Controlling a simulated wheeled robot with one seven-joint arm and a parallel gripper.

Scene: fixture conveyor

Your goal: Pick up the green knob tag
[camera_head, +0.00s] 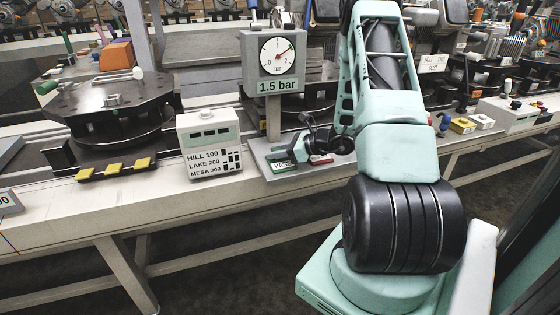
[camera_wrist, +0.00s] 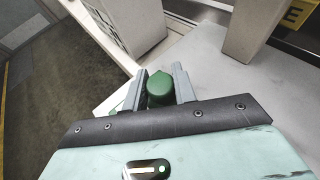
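The green knob tag (camera_head: 283,166) lies on the grey plate below the gauge in the head view, its lettering partly hidden by my gripper. In the wrist view its round green knob (camera_wrist: 160,86) stands between my two fingers. A bit of green plate shows beside the left finger. My gripper (camera_head: 296,150) is low over the plate, at the tag. In the wrist view my gripper (camera_wrist: 160,80) has a finger on each side of the knob, very close to it; I cannot tell whether both press on it.
A gauge post (camera_head: 272,110) reading 1.5 bar rises just behind the tag. A red tag (camera_head: 321,160) lies right of it. A white box (camera_head: 209,143) with HILL, LAKE and MESA lettering stands to the left. Yellow blocks (camera_head: 113,169) lie along the front edge further left.

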